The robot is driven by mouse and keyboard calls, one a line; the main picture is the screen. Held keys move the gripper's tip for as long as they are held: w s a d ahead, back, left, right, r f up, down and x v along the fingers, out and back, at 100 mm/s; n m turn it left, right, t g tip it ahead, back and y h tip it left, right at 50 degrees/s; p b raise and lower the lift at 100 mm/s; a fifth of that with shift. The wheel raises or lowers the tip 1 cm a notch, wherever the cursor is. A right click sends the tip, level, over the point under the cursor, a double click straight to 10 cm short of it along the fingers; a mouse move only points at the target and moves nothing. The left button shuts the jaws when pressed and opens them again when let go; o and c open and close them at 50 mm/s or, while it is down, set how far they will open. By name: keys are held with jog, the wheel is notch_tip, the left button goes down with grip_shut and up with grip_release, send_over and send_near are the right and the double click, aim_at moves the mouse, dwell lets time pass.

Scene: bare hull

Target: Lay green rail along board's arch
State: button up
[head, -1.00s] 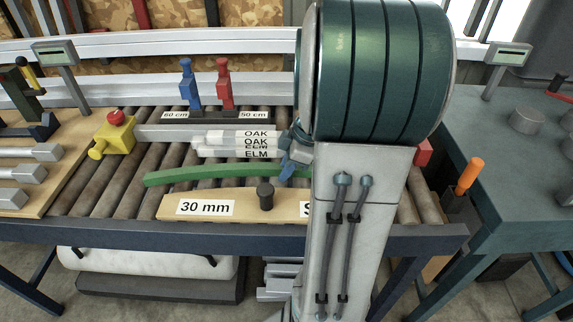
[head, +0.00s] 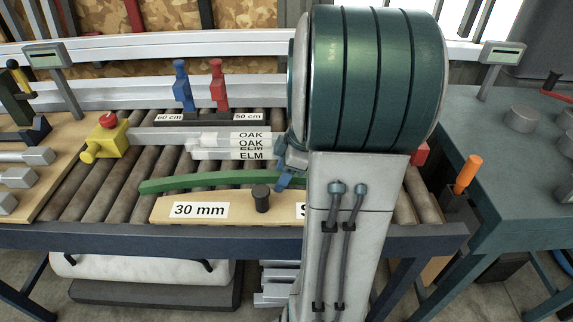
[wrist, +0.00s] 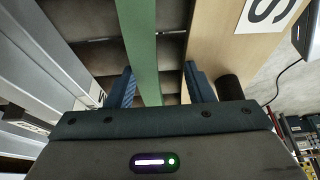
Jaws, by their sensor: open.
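The green rail (head: 205,182) is a long, slightly bowed strip lying behind the pale wooden board (head: 245,208). The board has a gently arched back edge, a "30 mm" label and a dark round peg (head: 261,198). My gripper (head: 284,180) is at the right part of the rail, partly hidden by my arm in the head view. In the wrist view, my gripper (wrist: 164,78) is open, with one blue finger on each side of the green rail (wrist: 140,40). The board (wrist: 208,45) lies just beyond the right finger. I cannot tell whether the fingers touch the rail.
White bars labelled OAK and ELM (head: 230,146) lie behind the rail on the rollers. A yellow block with a red knob (head: 106,137) stands left. Blue (head: 181,88) and red (head: 218,88) stops stand at the back. A teal table (head: 520,160) is at right.

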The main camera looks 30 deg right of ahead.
jog(key=p+v, duration=0.1)
jog(key=v, duration=1.3)
jog(key=shift+f, duration=0.1)
jog(key=s+a+m+h+p, duration=0.1)
jog(key=s+a+m+p, duration=0.1)
jog(key=a, duration=0.4)
jog(key=s+a+r+m+h+p, duration=0.1)
jog(key=s+a+m+p, duration=0.1)
jog(key=a+m, duration=0.3)
jog(key=s+a+m+h+p, duration=0.1)
jog(key=a+m+p, duration=0.3)
jog(key=a, duration=0.5)
jog(key=shift+s+r+h, duration=0.2)
jog(key=shift+s+h, duration=0.2)
jog(key=shift+s, duration=0.45)
dwell(0.7)
